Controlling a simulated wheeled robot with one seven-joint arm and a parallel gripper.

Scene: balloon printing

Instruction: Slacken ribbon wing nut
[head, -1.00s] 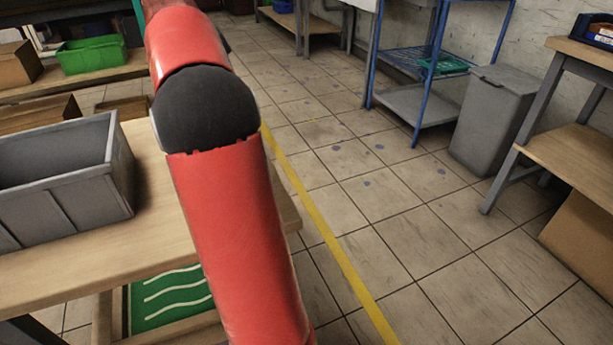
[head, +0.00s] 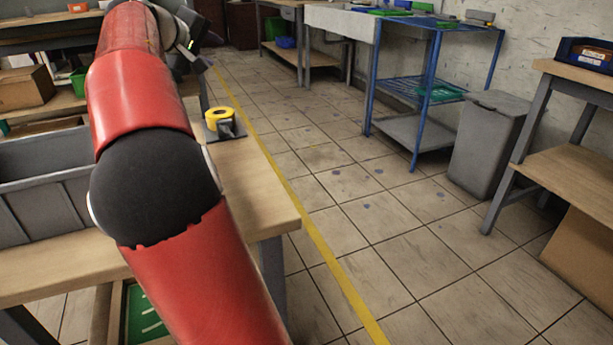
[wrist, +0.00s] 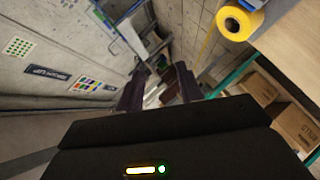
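A yellow ribbon roll (head: 221,113) stands on a dark base at the bench's far right edge in the head view. It also shows in the wrist view as a yellow roll (wrist: 240,20) with a dark core, at the upper right. I cannot make out the wing nut in either view. My gripper (wrist: 160,86) has its two dark fingers apart with nothing held between them. In the wrist view the roll lies to the right of the fingers and apart from them. In the head view my red arm hides much of the bench, and the fingers are not clear.
A grey crate (head: 40,185) sits on the wooden bench (head: 255,190), left of my arm. A blue-framed cart (head: 425,95), a grey waste bin (head: 490,140) and another table (head: 570,160) stand at the right. The tiled floor between is open. Cardboard boxes (wrist: 295,125) show in the wrist view.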

